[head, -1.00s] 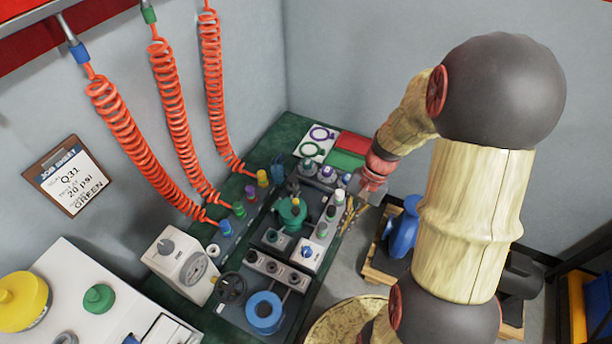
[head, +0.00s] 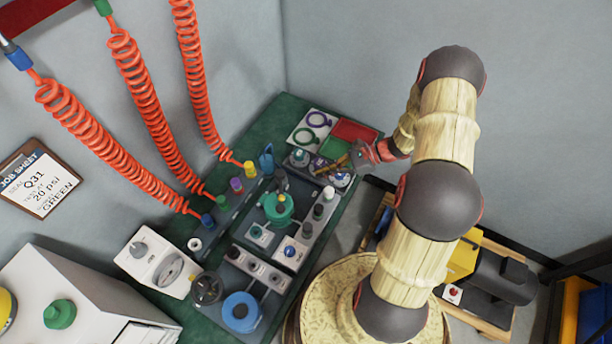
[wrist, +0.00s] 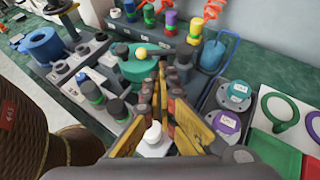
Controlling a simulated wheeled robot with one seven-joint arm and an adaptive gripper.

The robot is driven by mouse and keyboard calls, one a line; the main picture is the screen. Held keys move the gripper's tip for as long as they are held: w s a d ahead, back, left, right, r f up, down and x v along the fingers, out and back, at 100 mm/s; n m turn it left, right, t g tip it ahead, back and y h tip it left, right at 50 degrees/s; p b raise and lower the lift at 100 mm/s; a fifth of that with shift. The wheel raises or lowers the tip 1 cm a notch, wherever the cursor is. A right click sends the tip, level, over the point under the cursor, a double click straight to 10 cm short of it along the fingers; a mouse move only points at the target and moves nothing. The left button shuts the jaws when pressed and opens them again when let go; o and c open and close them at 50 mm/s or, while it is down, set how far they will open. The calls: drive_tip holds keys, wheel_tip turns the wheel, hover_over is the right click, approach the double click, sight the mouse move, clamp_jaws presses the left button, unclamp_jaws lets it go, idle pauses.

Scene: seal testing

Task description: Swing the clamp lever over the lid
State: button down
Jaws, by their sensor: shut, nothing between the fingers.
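The green round lid (head: 277,208), with a small yellow knob on top, sits on the test fixture; it also shows in the wrist view (wrist: 138,70). A dark upright part (head: 281,180) stands just behind the lid. I cannot tell for sure which of these is the clamp lever. My gripper (head: 324,172) is shut and empty, to the right of the lid in the head view. In the wrist view its fingers (wrist: 161,72) cover part of the lid's near right side.
A block with dark and white-topped knobs (head: 318,212) stands right of the lid. Hose fittings (head: 237,186) line the back edge. A blue ring (head: 241,311) lies at the front.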

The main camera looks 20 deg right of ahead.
sight(281, 186)
drive_tip(key=b+x, duration=0.3)
drive_tip(key=x, duration=1)
drive_tip(key=shift+a, duration=0.2)
drive_tip(key=shift+f, duration=0.1)
drive_tip(key=shift+a+f, duration=0.2)
drive_tip(key=shift+a, duration=0.55)
